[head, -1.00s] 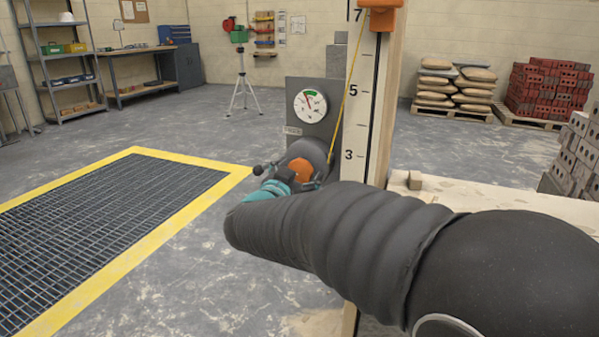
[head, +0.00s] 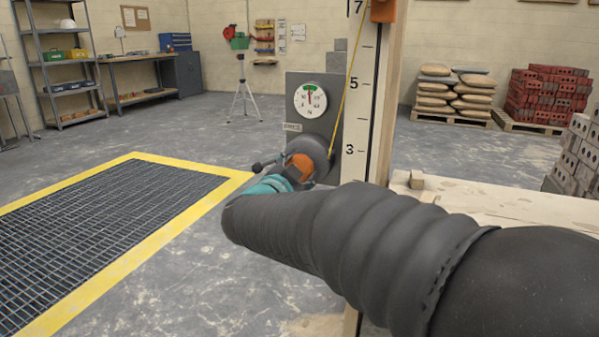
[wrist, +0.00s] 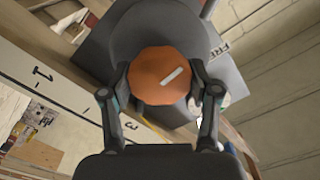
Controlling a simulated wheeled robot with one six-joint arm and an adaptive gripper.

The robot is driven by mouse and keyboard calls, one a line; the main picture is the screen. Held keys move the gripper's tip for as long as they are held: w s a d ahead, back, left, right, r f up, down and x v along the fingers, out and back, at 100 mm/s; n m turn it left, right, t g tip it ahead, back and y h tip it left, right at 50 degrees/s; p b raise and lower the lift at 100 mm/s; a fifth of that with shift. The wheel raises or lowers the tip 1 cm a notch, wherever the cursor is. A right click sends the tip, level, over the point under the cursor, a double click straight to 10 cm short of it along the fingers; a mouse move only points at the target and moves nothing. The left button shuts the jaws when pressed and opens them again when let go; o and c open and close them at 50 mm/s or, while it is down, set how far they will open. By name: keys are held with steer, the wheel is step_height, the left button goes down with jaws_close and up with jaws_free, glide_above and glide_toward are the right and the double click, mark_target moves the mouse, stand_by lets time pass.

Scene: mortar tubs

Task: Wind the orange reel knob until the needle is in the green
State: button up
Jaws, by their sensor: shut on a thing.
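The orange reel knob (wrist: 163,76) sits on the front of a dark grey reel (head: 310,152), and a pale line marks its face. In the wrist view my gripper (wrist: 164,84) has one finger on each side of the knob and is shut on it. The gripper is partly hidden behind my sleeved arm in the head view. The white dial (head: 310,101) is on a grey plate above the reel. Its needle points nearly straight up, at or very near the green band (head: 310,88) at the top.
A yellow cord (head: 347,80) runs from the reel up a numbered post (head: 361,110). A wooden bench top (head: 500,205) lies to the right of the post. A yellow-edged floor grate (head: 90,225) is at left. Bagged sacks and brick stacks stand behind at right.

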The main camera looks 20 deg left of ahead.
steer(key=o, duration=1.2)
steer(key=s, duration=0.8)
steer(key=s+a, duration=0.1)
steer(key=s, duration=0.3)
